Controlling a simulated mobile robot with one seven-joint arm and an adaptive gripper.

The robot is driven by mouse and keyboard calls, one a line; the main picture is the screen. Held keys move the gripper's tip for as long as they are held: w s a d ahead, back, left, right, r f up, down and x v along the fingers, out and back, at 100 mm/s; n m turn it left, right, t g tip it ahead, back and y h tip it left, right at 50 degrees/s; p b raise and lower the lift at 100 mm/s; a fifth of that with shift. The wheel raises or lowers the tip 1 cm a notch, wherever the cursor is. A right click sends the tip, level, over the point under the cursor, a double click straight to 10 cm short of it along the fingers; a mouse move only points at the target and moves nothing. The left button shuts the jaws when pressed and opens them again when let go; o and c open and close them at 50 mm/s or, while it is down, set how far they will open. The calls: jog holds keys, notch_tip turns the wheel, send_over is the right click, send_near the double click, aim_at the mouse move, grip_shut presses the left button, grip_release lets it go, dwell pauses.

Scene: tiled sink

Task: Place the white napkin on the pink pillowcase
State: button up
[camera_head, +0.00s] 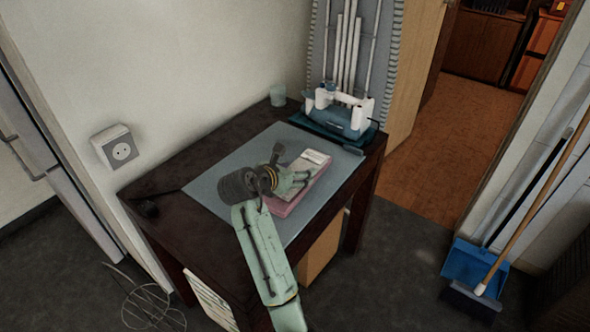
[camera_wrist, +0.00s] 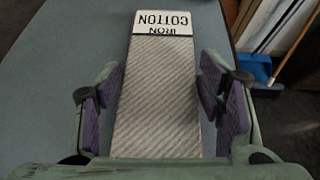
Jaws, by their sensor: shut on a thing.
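The white napkin (camera_wrist: 155,85) is a long folded strip with fine diagonal stripes and a printed label at its far end. It lies between the purple-padded fingers of my gripper (camera_wrist: 160,80), which is shut on it. In the head view my gripper (camera_head: 291,181) is low over the grey mat, and the napkin's pale labelled end (camera_head: 316,156) shows beyond the fingers. The pink pillowcase (camera_head: 284,209) shows as a pink edge under the gripper and napkin. Most of it is hidden, and I cannot tell whether the napkin touches it. No pink shows in the wrist view.
The grey mat (camera_head: 228,183) covers much of the dark table (camera_head: 165,190). A blue-and-white appliance (camera_head: 345,112) stands at the back right, with a glass (camera_head: 278,95) to its left. The mat's left part is clear. A blue dustpan (camera_head: 470,264) is on the floor at right.

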jog(key=shift+f, duration=0.2)
jog(key=shift+f, duration=0.25)
jog(key=o, duration=1.1)
jog(key=shift+f, duration=0.15)
jog(key=shift+o, duration=0.2)
jog(key=shift+r, duration=0.4)
jog(key=b+v, duration=0.1)
jog(key=v, duration=1.1)
